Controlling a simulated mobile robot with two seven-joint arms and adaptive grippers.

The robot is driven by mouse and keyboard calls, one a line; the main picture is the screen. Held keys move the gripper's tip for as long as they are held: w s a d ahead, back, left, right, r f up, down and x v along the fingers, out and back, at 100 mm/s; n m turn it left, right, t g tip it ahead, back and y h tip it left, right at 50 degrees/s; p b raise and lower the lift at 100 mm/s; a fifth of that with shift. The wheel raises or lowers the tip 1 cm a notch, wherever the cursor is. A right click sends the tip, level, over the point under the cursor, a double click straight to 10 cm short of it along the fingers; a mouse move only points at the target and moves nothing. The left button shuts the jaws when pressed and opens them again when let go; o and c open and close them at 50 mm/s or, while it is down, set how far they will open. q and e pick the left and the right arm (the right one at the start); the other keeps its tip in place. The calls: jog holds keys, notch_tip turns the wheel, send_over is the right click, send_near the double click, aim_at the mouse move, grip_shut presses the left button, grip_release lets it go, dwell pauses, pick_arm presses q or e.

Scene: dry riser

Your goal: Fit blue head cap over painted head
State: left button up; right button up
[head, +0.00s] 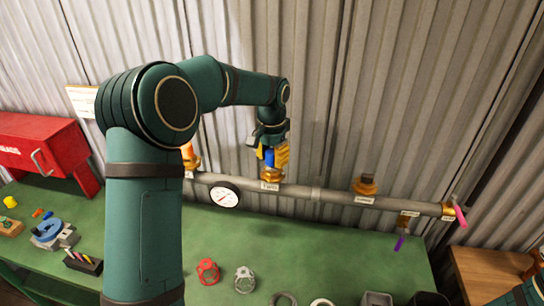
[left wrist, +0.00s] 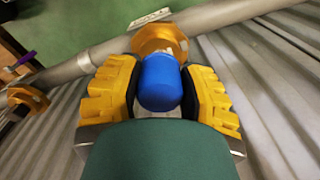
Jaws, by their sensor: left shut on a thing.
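My left gripper (head: 271,156) is shut on a blue head cap (head: 269,158), which sits between its yellow fingers. The left wrist view shows the rounded blue cap (left wrist: 160,82) between both finger pads of the left gripper (left wrist: 158,92). A brass head fitting (head: 271,174) on the grey pipe is directly below the cap; it also shows beyond the cap in the left wrist view (left wrist: 160,38). The cap's far end overlaps the fitting in view, and I cannot tell whether it is seated over the head. Paint on the head is hidden. My right gripper is not visible.
The grey pipe (head: 315,193) runs along the corrugated wall, with another brass head (head: 365,186) to the right, a gauge (head: 224,195) and a pink handle (head: 460,214). A red cage (head: 207,271) and a grey cage (head: 245,279) are on the green bench (head: 330,250). A red cabinet (head: 40,145) is at left.

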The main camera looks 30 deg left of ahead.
pick_arm(q)
jog(key=shift+f+b, duration=0.35)
jog(key=shift+f, duration=0.35)
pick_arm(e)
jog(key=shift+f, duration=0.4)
pick_arm(q)
jog(key=o, duration=0.8)
jog(key=shift+c, duration=0.2)
jog(key=shift+r, duration=0.1)
notch_tip(320, 180, up, 12)
jog(key=shift+s, duration=0.1)
